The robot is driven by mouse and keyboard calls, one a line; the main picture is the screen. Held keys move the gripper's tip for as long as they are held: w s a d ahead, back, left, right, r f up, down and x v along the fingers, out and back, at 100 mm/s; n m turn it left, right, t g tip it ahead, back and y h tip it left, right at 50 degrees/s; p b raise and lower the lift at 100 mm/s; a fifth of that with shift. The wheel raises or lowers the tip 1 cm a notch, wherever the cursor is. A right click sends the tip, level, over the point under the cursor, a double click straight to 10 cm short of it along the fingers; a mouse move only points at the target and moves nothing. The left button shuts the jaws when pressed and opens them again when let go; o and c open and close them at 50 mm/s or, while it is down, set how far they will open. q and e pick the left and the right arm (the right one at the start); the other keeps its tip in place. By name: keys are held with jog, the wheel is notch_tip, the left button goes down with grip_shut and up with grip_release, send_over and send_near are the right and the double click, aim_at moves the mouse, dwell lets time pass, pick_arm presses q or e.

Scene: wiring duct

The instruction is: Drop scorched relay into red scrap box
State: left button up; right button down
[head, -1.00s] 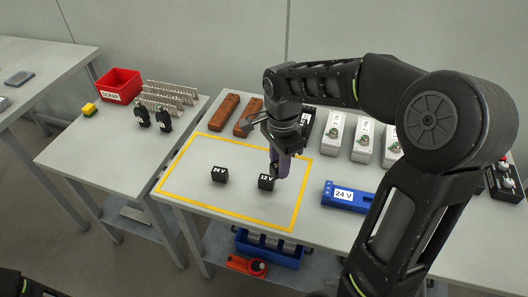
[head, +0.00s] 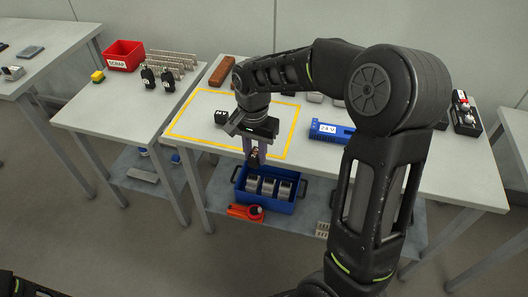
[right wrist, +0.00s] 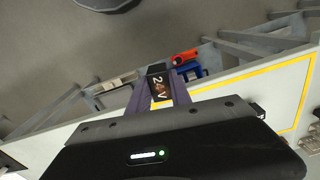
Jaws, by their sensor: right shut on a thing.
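My right gripper (head: 256,149) is shut on a small black relay block (head: 254,157). In the right wrist view the block (right wrist: 159,83) sits between the purple-grey fingertips with a white label that seems to read 24 V; a brownish tint shows on it. In the head view it is in front of the table's near edge, over the blue bin. A second black relay block (head: 221,116) stands inside the yellow outline, partly beside my gripper. The red scrap box (head: 125,55), labelled SCRAP, stands at the back of the left table. My left gripper is out of view.
A blue 24 V unit (head: 331,131) lies right of the outline. Below are a blue bin (head: 270,205) and an orange tool (head: 245,212). The left table's front is clear.

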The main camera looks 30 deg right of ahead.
jog(key=w+a+f+n, duration=0.1)
jog(key=a+f+n, duration=1)
jog(key=f, duration=0.4)
jog(key=shift+w, duration=0.4)
